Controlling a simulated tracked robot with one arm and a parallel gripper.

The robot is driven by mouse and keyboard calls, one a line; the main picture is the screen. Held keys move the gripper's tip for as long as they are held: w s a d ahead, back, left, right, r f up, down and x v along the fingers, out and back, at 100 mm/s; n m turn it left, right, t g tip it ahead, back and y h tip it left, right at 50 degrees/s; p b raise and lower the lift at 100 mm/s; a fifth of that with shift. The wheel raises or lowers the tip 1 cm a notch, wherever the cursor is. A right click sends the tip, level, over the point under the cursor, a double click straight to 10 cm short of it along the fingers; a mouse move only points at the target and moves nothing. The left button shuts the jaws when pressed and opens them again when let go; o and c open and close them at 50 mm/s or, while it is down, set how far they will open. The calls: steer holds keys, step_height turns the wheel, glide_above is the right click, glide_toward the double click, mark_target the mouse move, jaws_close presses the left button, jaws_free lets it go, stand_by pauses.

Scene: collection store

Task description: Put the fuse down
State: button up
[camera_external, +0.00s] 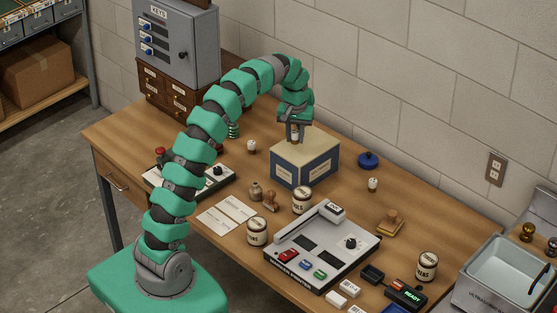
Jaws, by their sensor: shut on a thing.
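My gripper (294,126) points down, shut on the fuse (295,134), a small pale piece with a darker band. The fuse is upright, just above or touching the cream top of a blue-grey box (284,168); I cannot tell whether there is a gap. The fingers hide part of it. Two similar small white pieces stand on the wooden table, one left of the box (251,147) and one to its right (373,185).
A grey console (325,263) with coloured buttons and a lever stands in front of the box. Labelled jars (257,232), stamps (390,224) and a dark blue round item (368,160) are around it. A grey key cabinet (178,43) is at the back left.

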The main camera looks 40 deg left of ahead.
glide_above(306, 145)
steer(key=shift+a+f, duration=0.15)
steer(key=shift+f, duration=0.1)
steer(key=shift+f+b, duration=0.35)
steer(key=shift+f, duration=1.4)
steer(key=shift+f, duration=0.1)
steer(key=o, duration=1)
steer(key=shift+r+p, duration=0.8)
steer(key=shift+r, duration=5.3)
